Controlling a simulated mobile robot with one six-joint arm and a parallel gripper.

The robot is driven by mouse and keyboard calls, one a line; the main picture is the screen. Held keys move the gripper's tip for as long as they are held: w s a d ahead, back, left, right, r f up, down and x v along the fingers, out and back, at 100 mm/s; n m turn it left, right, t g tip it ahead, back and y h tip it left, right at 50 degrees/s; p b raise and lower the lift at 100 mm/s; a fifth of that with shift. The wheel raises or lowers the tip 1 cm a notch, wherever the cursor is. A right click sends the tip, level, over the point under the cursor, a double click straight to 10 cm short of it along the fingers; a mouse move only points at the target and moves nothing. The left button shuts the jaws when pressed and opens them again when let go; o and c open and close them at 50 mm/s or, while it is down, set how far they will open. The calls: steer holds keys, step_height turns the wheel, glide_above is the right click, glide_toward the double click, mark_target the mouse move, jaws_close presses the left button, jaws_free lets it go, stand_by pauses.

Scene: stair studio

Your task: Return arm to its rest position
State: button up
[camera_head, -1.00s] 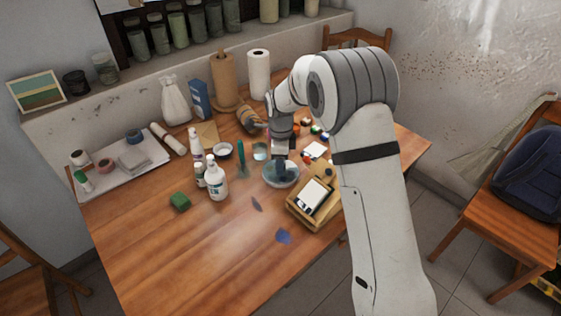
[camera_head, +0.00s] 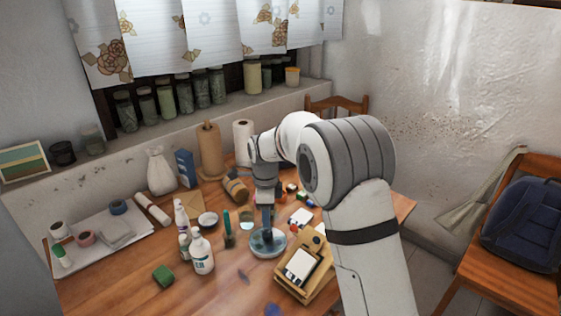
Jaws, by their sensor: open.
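My arm reaches in from the right over the wooden table, with the elbow large in the foreground. My gripper (camera_head: 266,216) points down above a round, pale blue dish (camera_head: 260,251). The jaws are open, though the fingers are small and hard to make out. A dark blue upright shape (camera_head: 268,236) shows in the dish just below the gripper. I cannot tell whether it touches the fingers.
A wooden box with a white card (camera_head: 300,264) stands right of the dish. Paper rolls (camera_head: 210,150) stand behind. A chair with a backpack (camera_head: 528,228) is at right.

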steer(key=s+d+r+n, duration=0.1)
steer(key=d+r, duration=0.1)
steer(key=s+d+r+n, duration=0.1)
steer(key=s+d+r, duration=0.1)
steer(key=d, duration=0.1)
steer(key=s+d+r+n, duration=0.1)
steer(key=d+r, duration=0.1)
steer(key=r, duration=0.1)
steer(key=shift+s+d+t+p, duration=0.2)
steer(key=shift+d+t+p, duration=0.05)
steer(key=shift+t+p, duration=0.1)
steer(key=s+d+r+n, duration=0.2)
steer(key=s+d+n, duration=0.2)
steer(key=s, duration=0.4)
steer(key=s+d+r+n+t+p, duration=0.1)
steer(key=s+d+n, duration=0.4)
steer(key=s+d, duration=0.2)
steer(key=s+d+r+n+t, duration=0.1)
steer(key=s+d+n, duration=0.4)
steer(key=s, duration=0.5)
steer(key=shift+d+r+p, duration=0.25)
steer(key=shift+r+p, duration=0.15)
steer(key=shift+r, duration=0.45)
